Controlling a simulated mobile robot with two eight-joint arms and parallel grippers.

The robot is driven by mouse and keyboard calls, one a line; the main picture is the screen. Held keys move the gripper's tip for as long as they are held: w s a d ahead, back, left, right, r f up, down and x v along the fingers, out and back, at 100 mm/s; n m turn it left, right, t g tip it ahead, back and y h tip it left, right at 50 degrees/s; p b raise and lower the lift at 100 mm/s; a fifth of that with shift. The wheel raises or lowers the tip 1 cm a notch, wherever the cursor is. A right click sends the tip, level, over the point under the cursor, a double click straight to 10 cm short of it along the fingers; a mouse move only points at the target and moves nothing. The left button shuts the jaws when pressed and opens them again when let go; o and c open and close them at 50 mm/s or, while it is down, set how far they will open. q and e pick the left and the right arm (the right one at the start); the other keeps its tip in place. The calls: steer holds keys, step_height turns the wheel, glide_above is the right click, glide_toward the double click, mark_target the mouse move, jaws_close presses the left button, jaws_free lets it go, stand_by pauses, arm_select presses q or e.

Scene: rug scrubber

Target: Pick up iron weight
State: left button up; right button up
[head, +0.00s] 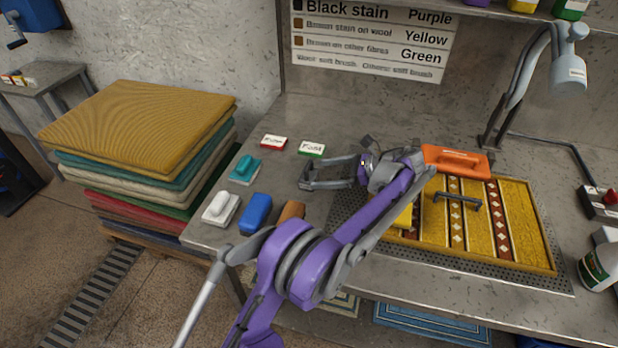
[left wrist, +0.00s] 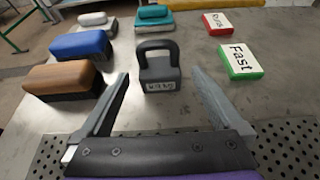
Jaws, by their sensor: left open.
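The iron weight (left wrist: 160,70) is a dark grey block with a loop handle on top and a small label on its front. In the left wrist view it stands upright on the metal bench, ahead of and between the two fingertips. My left gripper (head: 308,174) is open, low over the bench, with its fingers pointing left; its fingers also show in the left wrist view (left wrist: 160,85). No contact between fingers and weight shows. In the head view I cannot clearly tell the weight apart from the grey gripper. My right gripper is not in view.
Brown (left wrist: 65,82), blue (head: 256,211), white (head: 221,208) and teal (head: 244,169) brushes lie left of the weight. Red (head: 274,142) and green (head: 312,149) label blocks lie behind. A yellow patterned rug (head: 520,225) with an orange tool (head: 455,160) is at right.

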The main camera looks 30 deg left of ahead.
mark_target(315, 175)
arm_select(q)
steer(key=shift+f+x, duration=0.2)
steer(key=shift+x, duration=2.55)
steer(key=shift+d, duration=0.2)
jaws_close()
